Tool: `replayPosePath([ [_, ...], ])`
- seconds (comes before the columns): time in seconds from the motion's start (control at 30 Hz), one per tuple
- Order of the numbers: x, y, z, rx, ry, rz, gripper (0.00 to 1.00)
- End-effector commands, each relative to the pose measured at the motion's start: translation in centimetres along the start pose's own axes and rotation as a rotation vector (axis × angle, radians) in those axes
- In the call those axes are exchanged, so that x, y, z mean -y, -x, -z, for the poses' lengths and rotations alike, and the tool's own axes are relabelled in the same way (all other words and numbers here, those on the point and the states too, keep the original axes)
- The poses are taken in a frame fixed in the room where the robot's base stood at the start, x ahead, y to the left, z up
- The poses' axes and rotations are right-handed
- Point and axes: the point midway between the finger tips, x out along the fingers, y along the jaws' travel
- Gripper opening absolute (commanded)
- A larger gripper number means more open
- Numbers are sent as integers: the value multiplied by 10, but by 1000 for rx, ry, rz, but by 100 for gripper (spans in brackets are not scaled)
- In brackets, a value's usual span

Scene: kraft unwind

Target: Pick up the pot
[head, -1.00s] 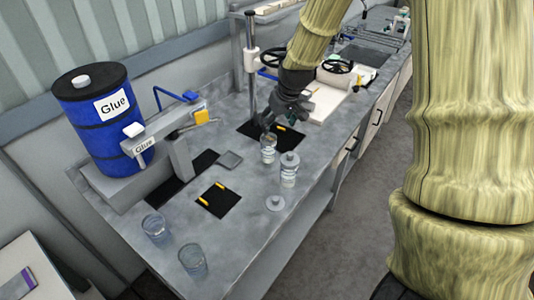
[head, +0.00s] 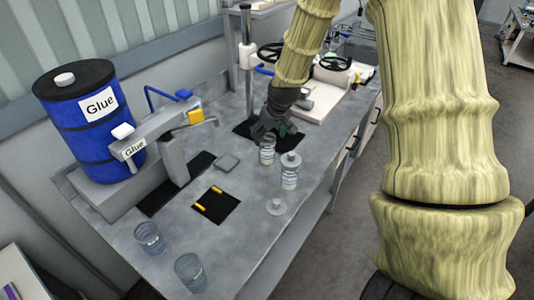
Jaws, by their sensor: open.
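Several clear glass pots stand on the grey workbench. One pot (head: 267,155) stands upright right below my gripper (head: 264,135), with pale contents or a label low down. My gripper is dark, open and tilted down at this pot's top. The fingers overlap the rim in the picture, and I cannot tell whether they touch it. A second, lidded pot (head: 290,172) stands just to the right. Two clear pots, a left one (head: 150,238) and a front one (head: 190,273), stand at the bench's near left end. Which pot the task means does not show.
A loose round lid (head: 276,207) lies near the bench's front edge. A black mat (head: 216,207) with yellow strips lies left of it. The blue glue drum (head: 88,120) and glue dispenser (head: 165,130) stand at the left. A metal post (head: 247,65) rises behind my gripper.

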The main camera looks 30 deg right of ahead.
Motion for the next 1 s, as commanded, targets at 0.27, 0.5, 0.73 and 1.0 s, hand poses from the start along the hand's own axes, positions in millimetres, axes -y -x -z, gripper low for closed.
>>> replayPosePath([
  [0.27,2,-12,1,0,2,1,74],
  [0.5,2,-24,-2,2,3,1,74],
  [0.73,2,-43,-5,2,3,1,74],
  [1.0,3,-61,-4,0,4,1,74],
])
